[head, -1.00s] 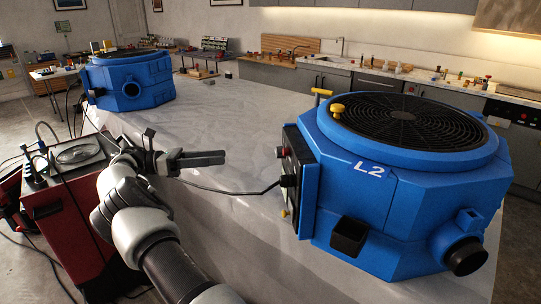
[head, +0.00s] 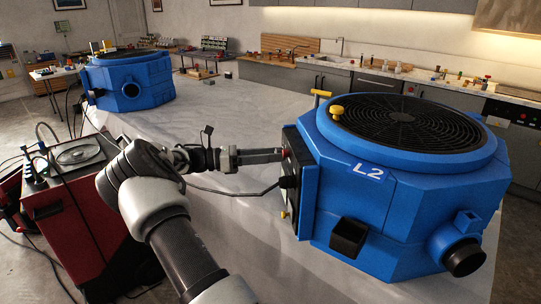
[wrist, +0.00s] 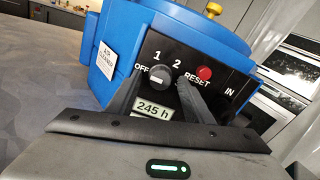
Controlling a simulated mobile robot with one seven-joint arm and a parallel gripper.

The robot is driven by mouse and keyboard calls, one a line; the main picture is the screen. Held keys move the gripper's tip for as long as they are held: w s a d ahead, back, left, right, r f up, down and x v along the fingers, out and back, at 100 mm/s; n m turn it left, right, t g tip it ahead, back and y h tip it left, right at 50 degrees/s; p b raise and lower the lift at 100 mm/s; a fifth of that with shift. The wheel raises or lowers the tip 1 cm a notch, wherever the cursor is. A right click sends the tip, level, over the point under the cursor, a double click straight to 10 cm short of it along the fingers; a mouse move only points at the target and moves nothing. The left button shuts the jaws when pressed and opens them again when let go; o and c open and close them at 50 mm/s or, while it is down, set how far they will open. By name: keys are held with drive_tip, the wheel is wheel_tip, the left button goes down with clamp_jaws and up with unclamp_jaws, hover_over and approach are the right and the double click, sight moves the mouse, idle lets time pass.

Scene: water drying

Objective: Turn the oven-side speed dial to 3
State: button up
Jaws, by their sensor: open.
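The blue air cleaner marked L2 (head: 345,205) stands on the right of the worktop, on the oven side. In the wrist view its black panel (wrist: 218,62) carries a small round speed dial (wrist: 159,74), labelled OFF, 1 and 2. A 3 label is not visible; my right finger covers part of the panel there. A pale mark on the dial seems to lie toward OFF. My gripper (head: 278,155) is open at the panel, fingertips on either side of the dial; contact cannot be told. In the head view the dial is hidden.
A red RESET button (wrist: 204,73) is close to the right finger, and a "245 h" display (wrist: 154,110) is below the dial. A black cable plugs into the panel side. Another blue air cleaner (head: 130,88) stands at the far left. The worktop between is mostly clear.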

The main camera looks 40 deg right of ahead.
drive_tip(key=c, duration=1.1)
